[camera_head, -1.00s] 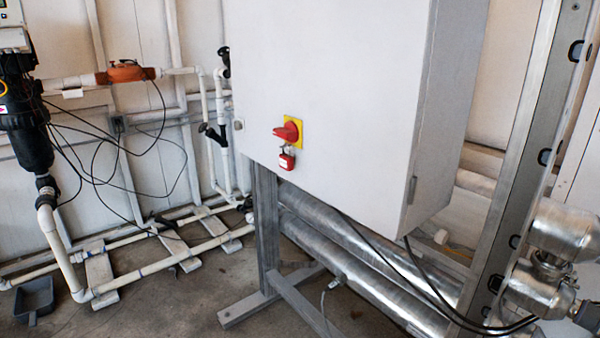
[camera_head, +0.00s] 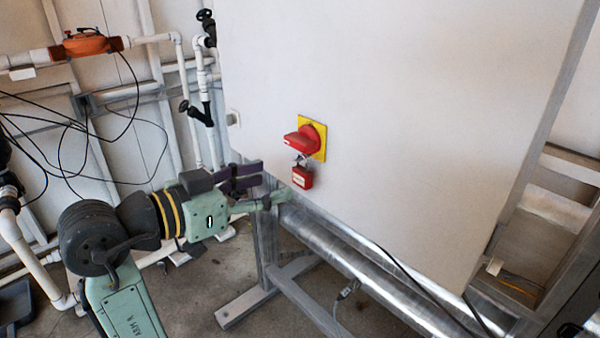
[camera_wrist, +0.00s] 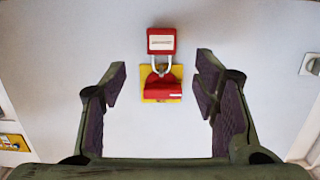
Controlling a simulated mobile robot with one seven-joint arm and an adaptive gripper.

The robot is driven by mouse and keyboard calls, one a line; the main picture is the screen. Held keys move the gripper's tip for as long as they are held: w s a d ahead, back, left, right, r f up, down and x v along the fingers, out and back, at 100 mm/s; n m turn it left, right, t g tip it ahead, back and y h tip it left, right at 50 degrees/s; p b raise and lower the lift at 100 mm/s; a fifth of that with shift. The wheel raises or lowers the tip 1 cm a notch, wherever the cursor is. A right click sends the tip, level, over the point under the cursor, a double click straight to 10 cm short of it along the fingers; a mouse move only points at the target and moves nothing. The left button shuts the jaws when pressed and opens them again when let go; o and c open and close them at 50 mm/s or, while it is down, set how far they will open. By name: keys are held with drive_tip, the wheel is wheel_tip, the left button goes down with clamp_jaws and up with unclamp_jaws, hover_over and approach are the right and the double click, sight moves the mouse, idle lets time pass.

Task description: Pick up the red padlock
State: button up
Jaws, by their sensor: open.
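The red padlock (camera_head: 302,178) hangs by its metal shackle from the red rotary switch handle (camera_head: 302,143) on a yellow plate (camera_head: 320,128). These are on the front of the grey-white cabinet (camera_head: 420,110). In the wrist view the padlock (camera_wrist: 161,41) appears at top centre, above the red handle (camera_wrist: 163,87), with its shackle showing between them. My gripper (camera_head: 272,183) is left of and slightly below the padlock in the head view. It is open and empty. In the wrist view its two dark-padded fingers (camera_wrist: 160,82) stand apart on either side of the handle, with no visible contact.
Shiny metal pipes (camera_head: 345,268) and a steel stand (camera_head: 268,230) lie below the cabinet. White pipes and black cables (camera_head: 75,130) are on the left wall, with an orange fitting (camera_head: 88,43). The cabinet front around the padlock is clear.

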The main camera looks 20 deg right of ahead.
sight(299, 174)
drive_tip(key=p+x, duration=0.1)
drive_tip(key=x, duration=0.6)
drive_tip(key=shift+w+d+f, duration=0.1)
drive_tip(key=shift+d+f, duration=0.05)
drive_tip(key=shift+d, duration=0.05)
drive_tip(key=shift+c, duration=0.4)
drive_tip(key=c, duration=1.2)
